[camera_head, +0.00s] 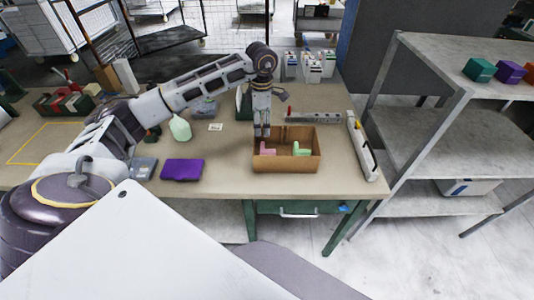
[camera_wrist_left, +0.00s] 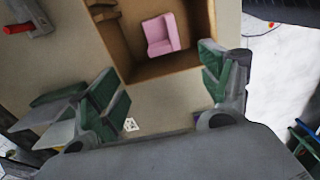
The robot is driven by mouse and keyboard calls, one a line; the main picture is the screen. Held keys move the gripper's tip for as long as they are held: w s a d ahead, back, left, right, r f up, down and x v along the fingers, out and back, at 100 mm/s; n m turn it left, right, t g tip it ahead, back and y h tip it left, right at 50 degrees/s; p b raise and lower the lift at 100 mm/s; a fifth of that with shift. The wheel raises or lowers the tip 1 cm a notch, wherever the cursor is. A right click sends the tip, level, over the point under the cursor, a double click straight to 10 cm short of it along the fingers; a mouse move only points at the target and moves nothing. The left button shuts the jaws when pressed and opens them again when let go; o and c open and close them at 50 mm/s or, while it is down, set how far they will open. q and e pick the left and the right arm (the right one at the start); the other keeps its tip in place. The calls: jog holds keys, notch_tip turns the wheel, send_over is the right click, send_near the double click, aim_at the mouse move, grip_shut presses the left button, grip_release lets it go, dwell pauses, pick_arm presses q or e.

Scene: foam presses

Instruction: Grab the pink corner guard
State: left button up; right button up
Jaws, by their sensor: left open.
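The pink corner guard (camera_head: 267,149) lies in the left part of an open cardboard box (camera_head: 285,166) on the table. It also shows in the left wrist view (camera_wrist_left: 160,35), inside the box near its wall. A light green corner guard (camera_head: 302,149) lies to its right in the same box. My left gripper (camera_head: 262,132) is above the box's back left part, pointing down. In the left wrist view its green-padded fingers (camera_wrist_left: 165,88) are wide apart with nothing between them, and the pink guard is beyond the fingertips. My right gripper is in neither view.
A purple pad (camera_head: 182,169) and a pale green bottle (camera_head: 180,128) are on the table left of the box. A long level-like bar (camera_head: 362,146) lies at the right edge. A grey shelf rack (camera_head: 430,101) stands further right. Table space is clear between the purple pad and the box.

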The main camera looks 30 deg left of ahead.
aim_at(263, 145)
pick_arm(q)
notch_tip(263, 145, down, 7)
jog(key=shift+p, duration=0.5)
jog(key=shift+f, duration=0.15)
jog(key=shift+s+d+f+p, duration=0.15)
jog(key=shift+f+p, duration=0.1)
jog(key=shift+f, duration=0.2)
jog(key=shift+d+f+p, duration=0.1)
jog(key=shift+f+p, duration=0.15)
jog(key=shift+f, duration=0.2)
jog(key=shift+f+p, duration=0.4)
jog(key=shift+f, duration=1.15)
jog(key=c, duration=0.9)
